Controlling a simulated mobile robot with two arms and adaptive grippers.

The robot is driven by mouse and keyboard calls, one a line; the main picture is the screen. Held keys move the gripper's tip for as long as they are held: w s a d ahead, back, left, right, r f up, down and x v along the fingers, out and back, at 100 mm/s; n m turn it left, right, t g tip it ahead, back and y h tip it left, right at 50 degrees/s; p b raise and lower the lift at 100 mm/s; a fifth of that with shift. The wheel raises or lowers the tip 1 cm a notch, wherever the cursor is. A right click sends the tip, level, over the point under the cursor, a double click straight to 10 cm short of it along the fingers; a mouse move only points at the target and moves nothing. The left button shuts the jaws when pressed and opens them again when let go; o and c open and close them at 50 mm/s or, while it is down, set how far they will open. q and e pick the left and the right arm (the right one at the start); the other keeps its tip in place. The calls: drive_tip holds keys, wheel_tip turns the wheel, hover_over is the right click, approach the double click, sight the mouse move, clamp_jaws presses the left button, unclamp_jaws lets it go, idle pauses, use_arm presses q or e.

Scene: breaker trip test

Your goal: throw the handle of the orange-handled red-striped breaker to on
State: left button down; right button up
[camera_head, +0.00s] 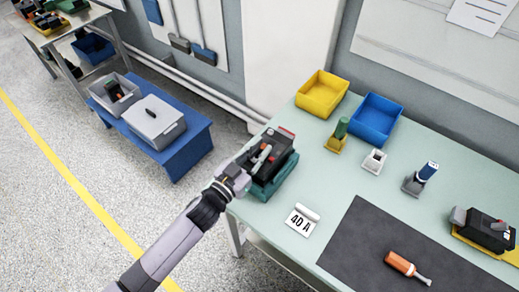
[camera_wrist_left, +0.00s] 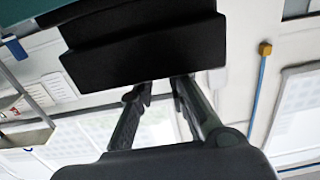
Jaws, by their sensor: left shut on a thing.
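A black breaker (camera_head: 270,153) sits in a teal base (camera_head: 282,178) at the left end of the pale green table. A red patch shows on its far top edge, and a pale grey lever-like part lies across its top. In the left wrist view the fingers (camera_wrist_left: 160,90) end at the lower edge of a black body (camera_wrist_left: 145,45). My right gripper is not in view.
A 40 A card (camera_head: 302,220) lies right of the base. A dark mat (camera_head: 365,235) holds an orange-handled tool (camera_head: 402,264). Another black device (camera_head: 485,232) stands far right. Yellow (camera_head: 322,93) and blue (camera_head: 375,119) bins stand behind.

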sight(264, 144)
use_arm(q)
drive_tip(key=shift+w+d+r+g+y+p, duration=0.25)
drive_tip(key=shift+r+g+y+p, duration=0.3)
drive_tip(key=shift+p, duration=1.5)
drive_tip(key=shift+w+d+r+g+y+p, duration=0.1)
drive_tip(key=shift+w+r+g+y+p, duration=0.45)
drive_tip(key=shift+p, duration=1.5)
drive_tip(key=shift+d+g+p, duration=0.1)
drive_tip(key=shift+g+p, duration=0.25)
drive_tip(key=shift+g, duration=0.05)
drive_tip(key=shift+w+d+g+y, duration=0.2)
drive_tip(key=shift+g+y, duration=0.1)
drive_tip(key=shift+g, duration=0.1)
drive_tip(key=w+g+y, duration=0.1)
drive_tip(key=d+g+y, duration=0.1)
drive_tip(key=g, duration=0.1)
drive_tip(key=shift+w+d, duration=0.2)
drive_tip(key=shift+w, duration=0.2)
drive_tip(key=shift+w+d+f+g+y, duration=0.15)
drive_tip(key=shift+w+d+g+y, duration=0.15)
drive_tip(key=shift+g+y, duration=0.35)
drive_tip(key=shift+w+d+f+g+y, duration=0.2)
drive_tip(key=shift+g+y, duration=0.25)
drive_tip(key=shift+g, duration=0.4)
drive_tip(key=shift+w+r, duration=0.1)
drive_tip(key=c, duration=1.6)
unclamp_jaws()
drive_tip(key=shift+o, duration=0.2)
